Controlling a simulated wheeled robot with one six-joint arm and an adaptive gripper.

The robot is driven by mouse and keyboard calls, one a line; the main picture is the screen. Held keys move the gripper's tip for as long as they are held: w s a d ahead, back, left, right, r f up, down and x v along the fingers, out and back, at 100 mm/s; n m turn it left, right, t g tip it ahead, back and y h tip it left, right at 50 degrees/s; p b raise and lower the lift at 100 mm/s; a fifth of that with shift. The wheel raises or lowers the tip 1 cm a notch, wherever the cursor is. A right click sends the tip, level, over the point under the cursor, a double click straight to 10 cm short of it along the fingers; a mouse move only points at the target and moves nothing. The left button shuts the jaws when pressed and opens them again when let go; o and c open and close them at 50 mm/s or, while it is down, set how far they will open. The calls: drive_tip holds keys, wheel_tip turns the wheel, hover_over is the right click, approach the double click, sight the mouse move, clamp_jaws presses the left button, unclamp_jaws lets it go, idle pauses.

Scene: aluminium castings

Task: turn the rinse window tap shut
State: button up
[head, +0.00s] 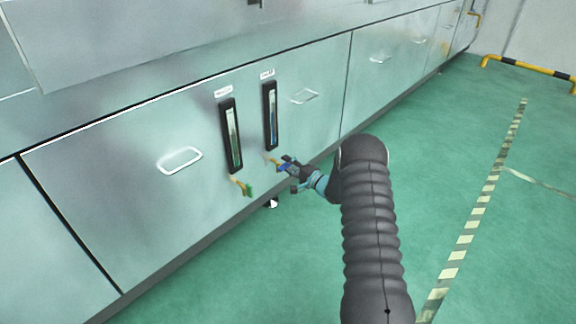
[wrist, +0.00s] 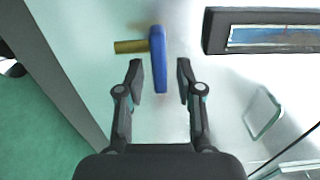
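Two sight windows with taps below them are on the steel cabinet front. The labels above are too blurred to read. The tap with the blue handle (head: 284,168) is under the right window (head: 271,115). In the wrist view its blue handle (wrist: 158,60) lies crosswise to its short brass stem (wrist: 131,46). My gripper (head: 291,173) is at this tap. In the wrist view my gripper (wrist: 160,72) is open, with one finger on each side of the handle's near end and gaps visible on both sides. The other tap, with a green handle (head: 249,190), is under the left window (head: 232,135).
Loop handles (head: 180,160) and (head: 304,96) stick out of the cabinet panels on either side. The green floor (head: 450,150) right of the cabinet is clear. A yellow and black barrier (head: 530,70) stands at the back right.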

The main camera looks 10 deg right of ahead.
drive_tip(key=v, duration=1.2)
idle(0.5)
